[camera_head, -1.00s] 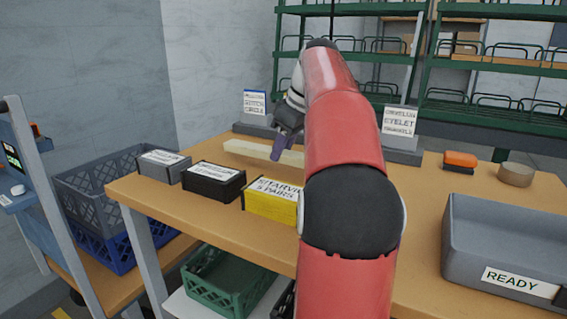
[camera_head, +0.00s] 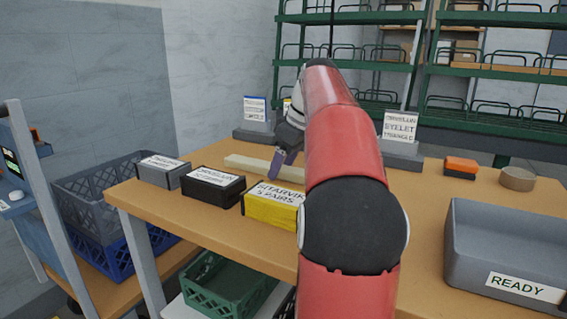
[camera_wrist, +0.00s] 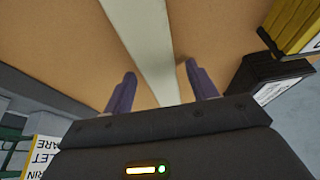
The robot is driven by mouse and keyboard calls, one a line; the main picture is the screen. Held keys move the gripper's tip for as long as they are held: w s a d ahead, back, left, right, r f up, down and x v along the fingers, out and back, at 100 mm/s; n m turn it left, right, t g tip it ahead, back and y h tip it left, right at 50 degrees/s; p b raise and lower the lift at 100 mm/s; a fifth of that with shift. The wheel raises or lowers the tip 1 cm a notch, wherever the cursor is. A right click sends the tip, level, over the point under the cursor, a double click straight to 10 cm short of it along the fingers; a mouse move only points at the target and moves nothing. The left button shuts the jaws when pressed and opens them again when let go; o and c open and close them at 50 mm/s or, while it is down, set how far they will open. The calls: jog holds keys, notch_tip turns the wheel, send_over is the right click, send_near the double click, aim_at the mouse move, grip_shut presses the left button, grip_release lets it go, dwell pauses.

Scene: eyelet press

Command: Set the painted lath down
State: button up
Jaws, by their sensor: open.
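The painted lath (camera_head: 247,164) is a long, pale cream strip. It appears to lie flat on the wooden table behind the row of small boxes. In the wrist view the lath (camera_wrist: 150,45) runs between the two purple fingers of my gripper (camera_wrist: 157,72). The fingers stand apart with a visible gap on each side of the lath. In the head view my gripper (camera_head: 279,165) is low over the lath, toward its right part. My red arm hides some of the table to the right of the lath.
Grey (camera_head: 165,171), black (camera_head: 213,186) and yellow (camera_head: 271,205) labelled boxes stand in front of the lath. Signs on grey stands (camera_head: 256,130) (camera_head: 400,155) are behind. A grey READY bin (camera_head: 505,245), orange block (camera_head: 460,167) and round tin (camera_head: 517,178) are at right.

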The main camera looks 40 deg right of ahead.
jog(key=p+v, duration=0.4)
jog(key=v, duration=0.8)
jog(key=shift+r, duration=0.1)
